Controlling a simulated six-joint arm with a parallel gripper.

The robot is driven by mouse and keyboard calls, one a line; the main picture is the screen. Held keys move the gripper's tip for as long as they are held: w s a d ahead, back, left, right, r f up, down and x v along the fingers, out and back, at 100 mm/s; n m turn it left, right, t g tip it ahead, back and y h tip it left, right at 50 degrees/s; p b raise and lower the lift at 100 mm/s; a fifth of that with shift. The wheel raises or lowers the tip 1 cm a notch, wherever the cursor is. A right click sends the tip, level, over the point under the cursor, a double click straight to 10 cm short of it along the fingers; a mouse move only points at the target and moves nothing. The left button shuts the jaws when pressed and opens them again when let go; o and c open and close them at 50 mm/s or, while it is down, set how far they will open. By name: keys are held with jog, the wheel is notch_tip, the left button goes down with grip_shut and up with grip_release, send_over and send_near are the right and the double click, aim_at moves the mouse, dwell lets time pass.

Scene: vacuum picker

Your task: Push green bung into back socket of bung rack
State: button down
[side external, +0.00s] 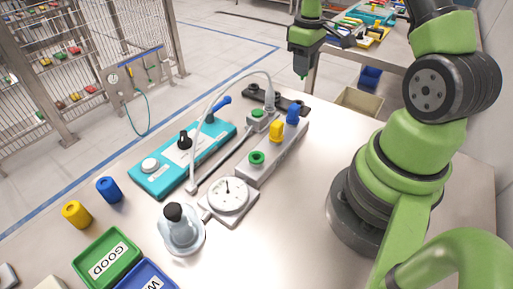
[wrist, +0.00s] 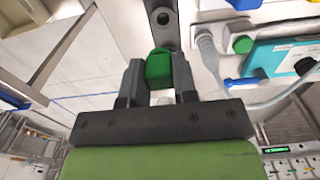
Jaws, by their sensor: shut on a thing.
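My gripper (side external: 303,62) is high above the far edge of the table in the side view. It is shut on the green bung (wrist: 158,67), which sits between the two fingers in the wrist view. Its small green tip also shows below the fingers in the side view (side external: 302,77). A dark bar (side external: 277,99) with round holes lies at the back of the table. One dark round socket (wrist: 163,17) shows just above the bung in the wrist view. A grey block (side external: 272,150) carries yellow and blue bungs and a green ring. I cannot tell which is the rack.
A teal device (side external: 168,178) with a blue lever and a white cable lie left of the block. A dial gauge (side external: 229,196), a flask (side external: 182,230), blue and yellow cylinders (side external: 110,190) and green tray (side external: 107,258) stand in front. The table right of the block is clear.

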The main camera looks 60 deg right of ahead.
jog(key=f, duration=0.5)
jog(key=shift+a+f, duration=0.2)
jog(key=shift+f, duration=0.2)
jog(key=c, duration=1.7)
grip_release()
grip_shut()
jog(key=shift+f, duration=1.2)
jog(key=o, duration=0.9)
grip_release()
